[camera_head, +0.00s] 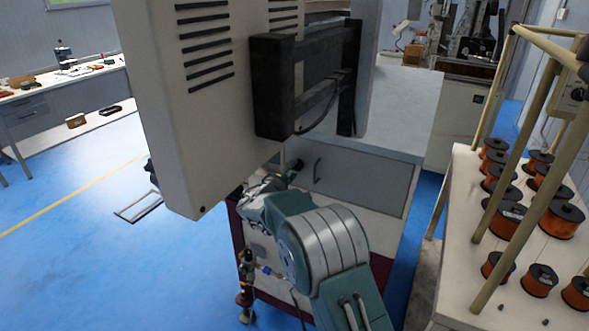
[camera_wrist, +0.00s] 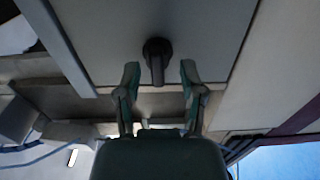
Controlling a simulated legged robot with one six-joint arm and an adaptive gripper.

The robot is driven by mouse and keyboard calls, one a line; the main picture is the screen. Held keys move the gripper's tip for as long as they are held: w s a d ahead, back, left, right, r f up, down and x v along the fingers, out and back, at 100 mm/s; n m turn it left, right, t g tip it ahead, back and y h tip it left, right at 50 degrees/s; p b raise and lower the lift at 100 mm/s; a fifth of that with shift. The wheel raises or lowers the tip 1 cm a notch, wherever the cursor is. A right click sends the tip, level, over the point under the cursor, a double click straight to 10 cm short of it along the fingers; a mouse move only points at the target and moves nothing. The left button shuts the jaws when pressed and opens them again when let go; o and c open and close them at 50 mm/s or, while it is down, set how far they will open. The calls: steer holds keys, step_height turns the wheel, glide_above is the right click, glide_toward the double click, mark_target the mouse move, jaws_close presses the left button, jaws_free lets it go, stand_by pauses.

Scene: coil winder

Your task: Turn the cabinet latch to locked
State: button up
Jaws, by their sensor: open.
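The cabinet latch (camera_wrist: 157,58) is a dark round knob with a short lever, on the grey cabinet door (camera_wrist: 205,30) in the wrist view. Its lever points toward the bottom of that picture, toward my gripper. My gripper (camera_wrist: 160,70) is open, with one finger on each side of the lever and a visible gap on both sides. In the head view my gripper (camera_head: 272,182) is at the left end of the grey cabinet front (camera_head: 365,190), partly hidden by my arm. A dark bit beside it there may be the latch; I cannot tell.
A large beige machine housing (camera_head: 190,110) with a black bracket (camera_head: 275,85) hangs close above my gripper. A dark curved handle (camera_head: 317,170) is on the cabinet front. A bench with several copper wire spools (camera_head: 557,219) stands at right. Blue floor (camera_head: 90,250) is open at left.

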steer(key=shift+x, duration=0.85)
jaws_close()
